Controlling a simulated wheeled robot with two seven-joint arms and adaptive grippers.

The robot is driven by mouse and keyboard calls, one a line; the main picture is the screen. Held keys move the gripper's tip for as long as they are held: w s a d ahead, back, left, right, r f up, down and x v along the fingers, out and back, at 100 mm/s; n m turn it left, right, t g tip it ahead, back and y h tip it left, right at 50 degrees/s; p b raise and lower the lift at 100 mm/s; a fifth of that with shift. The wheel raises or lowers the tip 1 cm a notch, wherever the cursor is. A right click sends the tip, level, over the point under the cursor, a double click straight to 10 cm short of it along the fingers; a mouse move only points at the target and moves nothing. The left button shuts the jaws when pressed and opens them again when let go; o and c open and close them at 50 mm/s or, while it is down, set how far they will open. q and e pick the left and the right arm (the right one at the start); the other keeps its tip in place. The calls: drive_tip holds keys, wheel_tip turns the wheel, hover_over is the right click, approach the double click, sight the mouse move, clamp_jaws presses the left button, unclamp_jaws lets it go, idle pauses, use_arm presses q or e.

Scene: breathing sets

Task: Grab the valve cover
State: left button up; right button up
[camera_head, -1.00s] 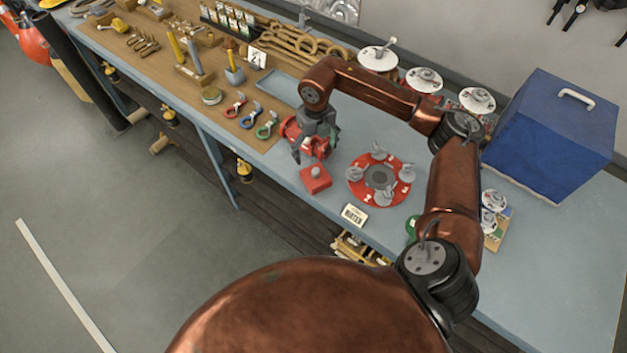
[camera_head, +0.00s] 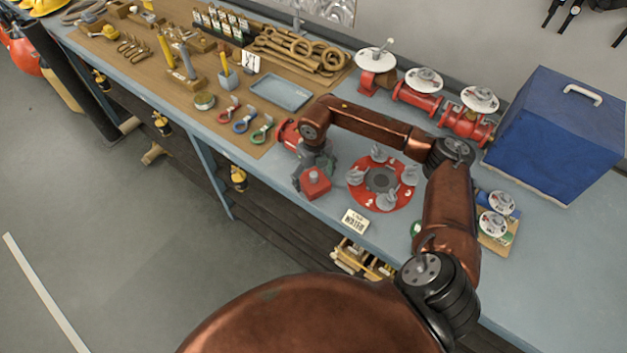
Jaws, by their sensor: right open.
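A small red block with a grey knob on top (camera_head: 315,183), which looks like the valve cover, sits near the front edge of the blue-grey workbench (camera_head: 345,133). My right gripper (camera_head: 313,174) is open, low over the bench at the block's far side. One finger shows at the block's left. The gripper hides part of the block's far side, and I cannot tell whether they touch. My left gripper is not in view.
A red disc with several grey handles (camera_head: 352,192) lies just right of the gripper. A white sign (camera_head: 354,221) stands at the front edge. Red valves (camera_head: 417,97) and a blue box (camera_head: 553,137) are behind and right. Coloured clamps (camera_head: 243,123) lie left.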

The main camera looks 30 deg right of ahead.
drive_tip(key=shift+f, duration=0.95)
drive_tip(key=shift+c, duration=0.7)
drive_tip(key=shift+r, duration=0.1)
drive_tip(key=c, duration=1.4)
